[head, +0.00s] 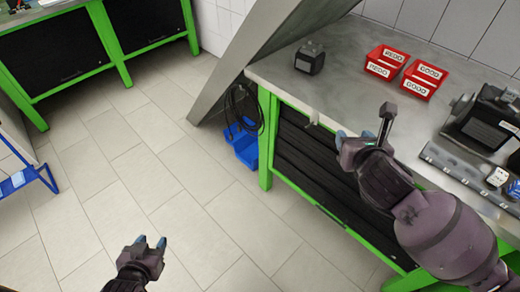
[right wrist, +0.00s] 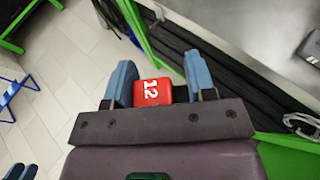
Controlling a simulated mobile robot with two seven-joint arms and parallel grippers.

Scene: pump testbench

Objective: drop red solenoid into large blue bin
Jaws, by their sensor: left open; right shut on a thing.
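The red solenoid (right wrist: 152,92) shows in the right wrist view as a red block with white "12" on it. My right gripper (right wrist: 158,84) is shut on it, between its two blue-grey fingers. In the head view my right gripper (head: 354,142) is in front of the bench's front edge, and the solenoid cannot be made out there. The large blue bin (head: 244,148) stands on the floor beside the bench's left leg, left of my right gripper. A hanging black cable hides part of it. My left gripper (head: 150,243) is open and empty over the floor at the bottom.
The grey-topped bench (head: 345,85) with green legs carries two red trays (head: 385,62) (head: 424,80), a small dark block (head: 310,57) and a dark pump unit (head: 484,118). A slanted grey panel (head: 255,55) rises by the bin.

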